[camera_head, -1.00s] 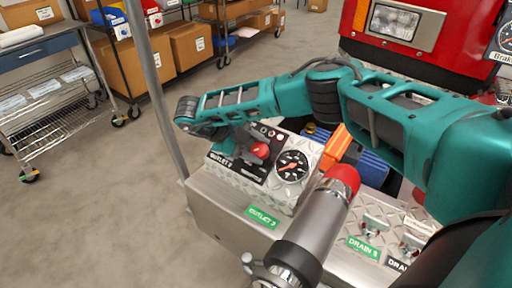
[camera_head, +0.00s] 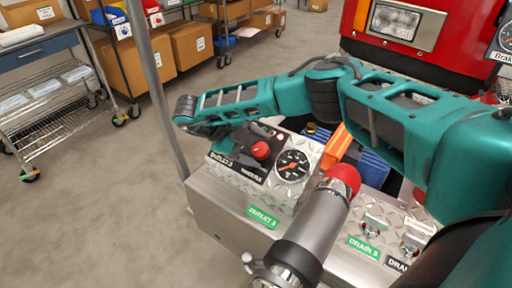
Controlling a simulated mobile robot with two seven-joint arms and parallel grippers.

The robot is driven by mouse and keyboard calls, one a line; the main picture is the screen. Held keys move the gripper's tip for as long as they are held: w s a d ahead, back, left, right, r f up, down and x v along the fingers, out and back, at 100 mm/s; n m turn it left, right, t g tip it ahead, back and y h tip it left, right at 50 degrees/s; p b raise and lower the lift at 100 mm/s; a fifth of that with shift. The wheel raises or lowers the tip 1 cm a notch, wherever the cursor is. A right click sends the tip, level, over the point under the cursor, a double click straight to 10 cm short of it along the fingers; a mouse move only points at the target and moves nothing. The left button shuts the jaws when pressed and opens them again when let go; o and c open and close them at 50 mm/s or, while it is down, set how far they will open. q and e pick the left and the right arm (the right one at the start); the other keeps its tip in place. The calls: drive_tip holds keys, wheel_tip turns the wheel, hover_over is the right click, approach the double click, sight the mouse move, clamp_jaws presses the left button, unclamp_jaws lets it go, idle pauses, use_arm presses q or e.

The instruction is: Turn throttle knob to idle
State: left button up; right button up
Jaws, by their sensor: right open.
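A red round throttle knob (camera_head: 261,150) sits on the black-labelled control panel (camera_head: 283,193) of the silver diamond-plate pump box, left of a round gauge (camera_head: 291,166). My right arm reaches in from the right, across the back of the panel. My right gripper (camera_head: 226,141) is just left of and behind the red knob, partly hidden by its own arm. It is open and looks apart from the knob. The knob's pointer setting is too small to read. My left gripper is not in view.
A grey pipe with a red end (camera_head: 318,229) rises in front of the panel. Drain valves (camera_head: 372,223) are at the right. A thin grey post (camera_head: 155,95) stands at the left. A wire cart (camera_head: 55,105) and shelves with boxes are behind, with clear floor between.

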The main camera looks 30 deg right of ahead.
drive_tip(key=v, duration=1.2)
drive_tip(key=shift+a, duration=0.25)
drive_tip(key=shift+w+r, duration=0.1)
